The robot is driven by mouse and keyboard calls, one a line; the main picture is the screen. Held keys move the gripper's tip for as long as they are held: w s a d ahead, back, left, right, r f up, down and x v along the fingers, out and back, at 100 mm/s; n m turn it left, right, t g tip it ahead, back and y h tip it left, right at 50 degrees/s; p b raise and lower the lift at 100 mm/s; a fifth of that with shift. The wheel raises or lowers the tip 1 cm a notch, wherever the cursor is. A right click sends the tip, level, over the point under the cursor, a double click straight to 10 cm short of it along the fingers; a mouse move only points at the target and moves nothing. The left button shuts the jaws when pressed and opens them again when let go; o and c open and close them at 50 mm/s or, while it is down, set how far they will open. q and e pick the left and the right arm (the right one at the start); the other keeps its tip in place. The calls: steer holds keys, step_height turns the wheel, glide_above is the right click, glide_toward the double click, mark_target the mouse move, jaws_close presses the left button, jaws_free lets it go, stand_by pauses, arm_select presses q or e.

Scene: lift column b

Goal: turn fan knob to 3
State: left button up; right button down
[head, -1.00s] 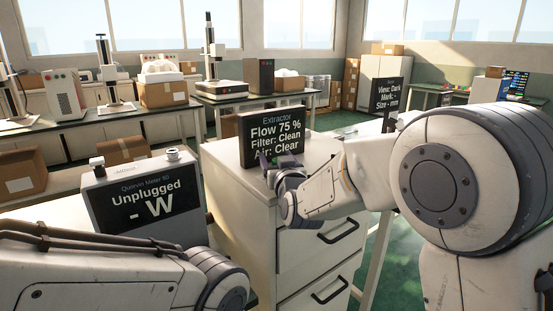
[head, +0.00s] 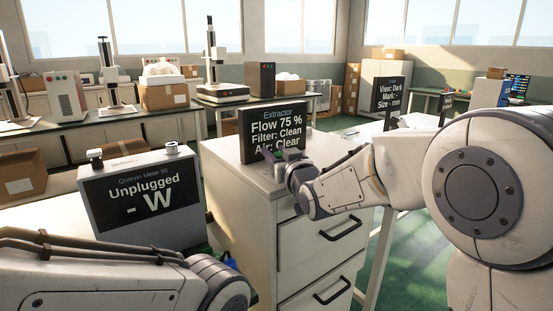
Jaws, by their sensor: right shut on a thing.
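The Extractor display (head: 276,130) stands on the white drawer cabinet (head: 235,178) and reads "Flow 75 %", "Filter: Clean", "Air: Clear".
A Quorvin Meter box (head: 146,197) reading "Unplugged - W" stands left of the cabinet. Another dark display (head: 387,96) stands behind my right arm. A cardboard box (head: 22,175) is at far left. The cabinet's drawer handles (head: 341,229) face the lower right.

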steer(key=shift+c, duration=2.3)
jaws_free()
steer(key=v, duration=1)
steer(key=shift+s, duration=0.25)
